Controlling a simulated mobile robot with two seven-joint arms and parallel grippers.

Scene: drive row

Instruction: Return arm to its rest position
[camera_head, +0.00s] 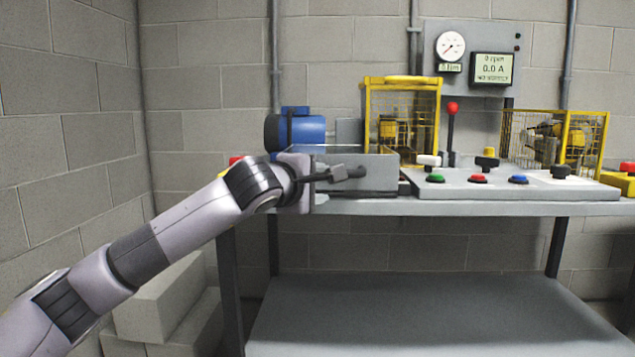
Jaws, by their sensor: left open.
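My left arm (155,245) reaches in from the lower left and stretches up toward the bench. My left gripper (345,174) is at its end, in front of the grey box (375,178) on the left part of the bench. The dark fingers point right and appear open, with nothing seen between them. Whether they touch the box cannot be told. The wrist hides part of the bench's left end. My right gripper is not in view.
The bench (470,208) carries a blue motor (297,130), yellow cages (402,120), a red-knobbed lever (452,125) and a panel of coloured buttons (520,190). A gauge (450,46) and display (492,68) hang behind. Grey blocks (165,305) stand lower left. The lower shelf (430,315) is bare.

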